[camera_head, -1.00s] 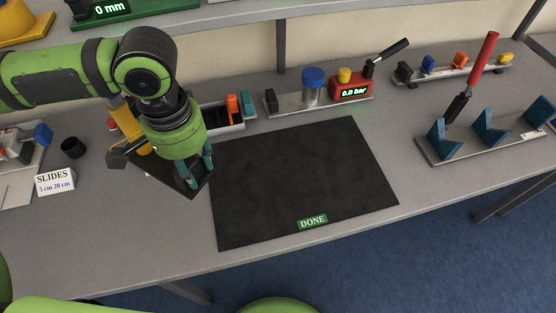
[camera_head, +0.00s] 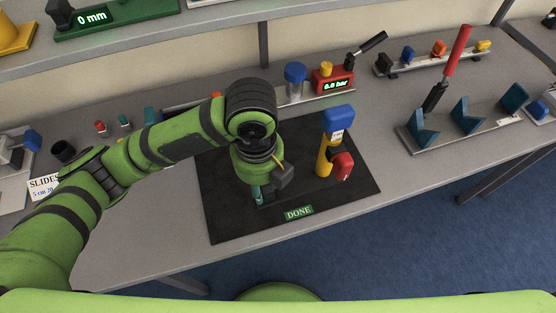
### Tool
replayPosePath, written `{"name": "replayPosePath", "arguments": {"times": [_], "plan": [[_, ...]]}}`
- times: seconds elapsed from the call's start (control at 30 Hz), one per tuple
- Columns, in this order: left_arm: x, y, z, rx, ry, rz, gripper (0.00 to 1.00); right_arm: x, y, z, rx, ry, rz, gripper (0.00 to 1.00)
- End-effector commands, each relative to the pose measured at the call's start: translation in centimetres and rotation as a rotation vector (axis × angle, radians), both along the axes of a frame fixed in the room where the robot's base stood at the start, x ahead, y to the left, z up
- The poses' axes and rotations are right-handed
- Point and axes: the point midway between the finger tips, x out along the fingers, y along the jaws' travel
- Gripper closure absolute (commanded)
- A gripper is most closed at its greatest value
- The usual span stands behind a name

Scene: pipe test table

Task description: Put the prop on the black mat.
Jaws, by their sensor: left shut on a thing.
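The black mat (camera_head: 225,222) lies on the grey table with a green DONE label at its front edge. My left gripper (camera_head: 258,194) points down over the left-middle of the mat, its teal fingers shut. The prop (camera_head: 324,157), a yellow upright with a labelled blue top and a red part low on its right, shows over the mat to the right of the gripper. A grey block and a thin yellow bar show close beside the gripper. The wrist hides where the fingers hold. I cannot tell whether the prop touches the mat. My right gripper is not in view.
A rail with a red gauge block (camera_head: 331,81) and blue-capped cylinder (camera_head: 295,73) stands behind the mat. Blue V-blocks (camera_head: 467,115) with a red-handled tool stand at right. The SLIDES sign (camera_head: 45,187) is at left. The mat's front strip is clear.

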Motion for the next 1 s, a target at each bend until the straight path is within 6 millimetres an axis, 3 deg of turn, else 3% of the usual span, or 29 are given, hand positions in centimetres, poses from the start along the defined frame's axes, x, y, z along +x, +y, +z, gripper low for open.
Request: {"name": "replayPosePath", "arguments": {"times": [0.17,0.4,0.6,0.77,1.0], "plan": [[1.9,0.7,-1.3,0.001,0.002,-0.021,1.0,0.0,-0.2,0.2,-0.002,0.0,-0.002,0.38],[7.1,2.6,-4.3,0.004,0.001,-0.018,1.0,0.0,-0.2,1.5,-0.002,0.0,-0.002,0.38],[10.1,3.5,-6.3,-0.001,-0.001,-0.023,1.0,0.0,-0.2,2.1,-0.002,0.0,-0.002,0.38],[10.9,3.8,-7.1,-0.002,-0.001,-0.025,1.0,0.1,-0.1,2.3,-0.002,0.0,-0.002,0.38],[10.9,3.8,-10.2,0.0,0.0,-0.025,1.0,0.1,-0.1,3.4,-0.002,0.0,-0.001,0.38]]}}
